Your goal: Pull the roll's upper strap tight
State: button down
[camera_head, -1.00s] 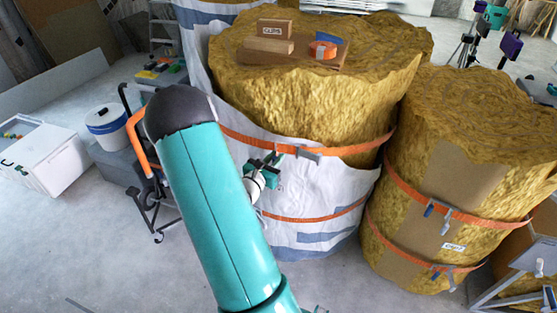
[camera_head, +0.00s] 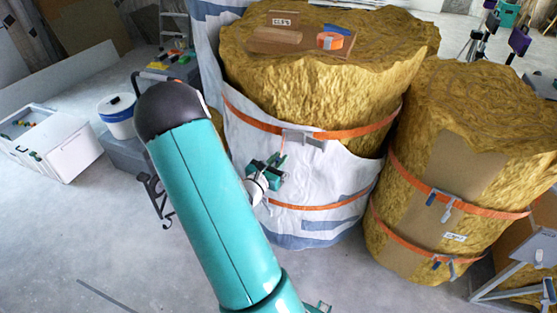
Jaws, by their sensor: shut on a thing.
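The roll (camera_head: 318,175) stands upright in the middle, with a white and blue sheet wrapped around its lower part and rough yellow-brown wool bare above. Its orange upper strap (camera_head: 358,132) runs around it at the sheet's top edge, with a grey buckle (camera_head: 303,138) at the front. My gripper (camera_head: 278,163) is small in view, in front of the sheet, below and left of the buckle. It is shut on the strap's thin loose end (camera_head: 283,147), which rises from it towards the buckle. The exact grip is too small to see. My teal arm hides the roll's lower left.
A lower orange strap (camera_head: 318,206) circles the same roll. Wood blocks and an orange tape reel (camera_head: 330,41) lie on top. A second strapped roll (camera_head: 450,150) stands close at right. A white bucket (camera_head: 118,118) and white box (camera_head: 52,143) are at left. Front floor is clear.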

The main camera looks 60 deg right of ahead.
jog(key=c, duration=1.4)
grip_release()
jog(key=shift+a, duration=0.1)
jog(key=a, duration=1.3)
jog(key=shift+w+a, duration=0.25)
jog(key=shift+a, duration=0.05)
